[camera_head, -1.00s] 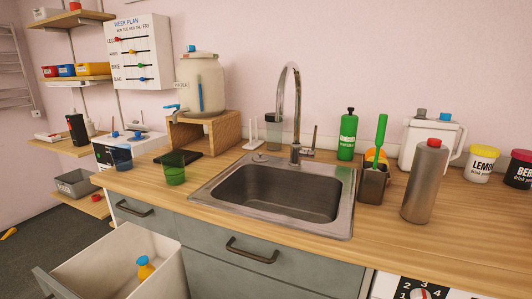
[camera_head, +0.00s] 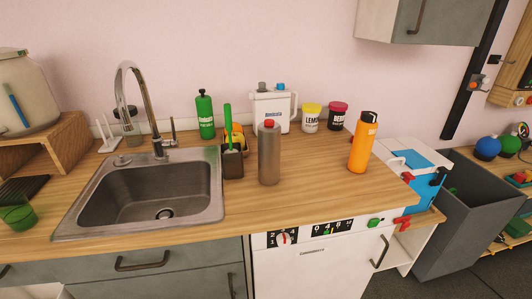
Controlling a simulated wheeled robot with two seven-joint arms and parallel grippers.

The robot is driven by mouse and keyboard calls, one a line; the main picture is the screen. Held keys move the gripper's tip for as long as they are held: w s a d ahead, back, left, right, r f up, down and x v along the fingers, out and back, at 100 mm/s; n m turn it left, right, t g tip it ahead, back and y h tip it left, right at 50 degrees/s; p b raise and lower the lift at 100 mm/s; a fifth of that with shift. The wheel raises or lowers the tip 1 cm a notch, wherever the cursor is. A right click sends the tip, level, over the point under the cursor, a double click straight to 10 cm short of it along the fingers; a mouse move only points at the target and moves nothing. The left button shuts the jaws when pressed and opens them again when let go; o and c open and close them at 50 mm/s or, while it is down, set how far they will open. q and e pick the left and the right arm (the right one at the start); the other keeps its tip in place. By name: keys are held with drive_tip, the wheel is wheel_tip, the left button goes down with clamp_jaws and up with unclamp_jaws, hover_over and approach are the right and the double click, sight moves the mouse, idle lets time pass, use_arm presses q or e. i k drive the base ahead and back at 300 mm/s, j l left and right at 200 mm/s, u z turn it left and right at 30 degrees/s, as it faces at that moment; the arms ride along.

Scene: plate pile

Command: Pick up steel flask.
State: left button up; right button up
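The steel flask (camera_head: 269,155) stands upright on the wooden counter (camera_head: 310,198), right of the sink. It is a grey metal cylinder with a red cap. A dark caddy holding a green brush stands just left of it, close by. Neither of my grippers is in view.
The sink (camera_head: 150,190) and tap (camera_head: 145,105) are left of the flask. Behind stand a green bottle (camera_head: 205,117), a white jug (camera_head: 272,112) and two drink powder tubs (camera_head: 311,119). An orange bottle (camera_head: 363,143) stands to the right. The counter in front of the flask is clear.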

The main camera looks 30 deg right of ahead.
sight(268, 138)
drive_tip(key=i+z, duration=0.15)
drive_tip(key=z, duration=0.25)
drive_tip(key=i+j+z, duration=0.1)
drive_tip(key=z, duration=0.3)
drive_tip(key=i+j+z, duration=0.1)
drive_tip(key=j+z, duration=0.15)
drive_tip(key=z, duration=0.2)
drive_tip(key=i+j+z, duration=0.1)
drive_tip(key=z, duration=0.3)
